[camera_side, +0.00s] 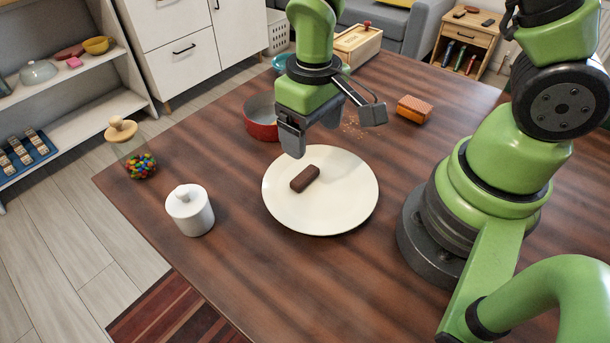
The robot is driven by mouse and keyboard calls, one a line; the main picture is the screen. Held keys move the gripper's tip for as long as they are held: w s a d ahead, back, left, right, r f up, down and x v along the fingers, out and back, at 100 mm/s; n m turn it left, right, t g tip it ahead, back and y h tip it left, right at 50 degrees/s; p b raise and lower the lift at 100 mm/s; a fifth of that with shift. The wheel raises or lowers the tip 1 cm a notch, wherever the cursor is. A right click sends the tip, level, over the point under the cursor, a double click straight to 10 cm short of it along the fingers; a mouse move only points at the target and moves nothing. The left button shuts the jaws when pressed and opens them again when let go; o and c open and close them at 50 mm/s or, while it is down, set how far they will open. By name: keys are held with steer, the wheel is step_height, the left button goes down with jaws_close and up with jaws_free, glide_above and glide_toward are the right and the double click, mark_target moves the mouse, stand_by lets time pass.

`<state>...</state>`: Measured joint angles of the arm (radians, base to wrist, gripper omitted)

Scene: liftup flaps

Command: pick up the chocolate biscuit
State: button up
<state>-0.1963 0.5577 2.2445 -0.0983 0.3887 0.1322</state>
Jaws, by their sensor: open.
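The chocolate biscuit (305,179) is a small dark brown bar. It lies on the left half of a round cream plate (335,213) on the wooden table. My gripper (330,142) is open and empty, above the back edge of the plate. It is up and behind the biscuit in the picture, apart from it. Its left finger hangs just above and left of the biscuit in the picture. No part of the biscuit is visibly hidden.
A white lidded jar (190,211) stands left of the plate, with a glass jar of coloured sweets (141,166) behind it. An orange block (414,109), a wooden box (357,46) and a teal bowl (282,62) are farther back.

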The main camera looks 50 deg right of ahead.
mark_target(310, 178)
steer(key=f, duration=1)
steer(key=shift+a, duration=0.2)
steer(key=shift+r, duration=0.1)
steer(key=c, duration=0.7)
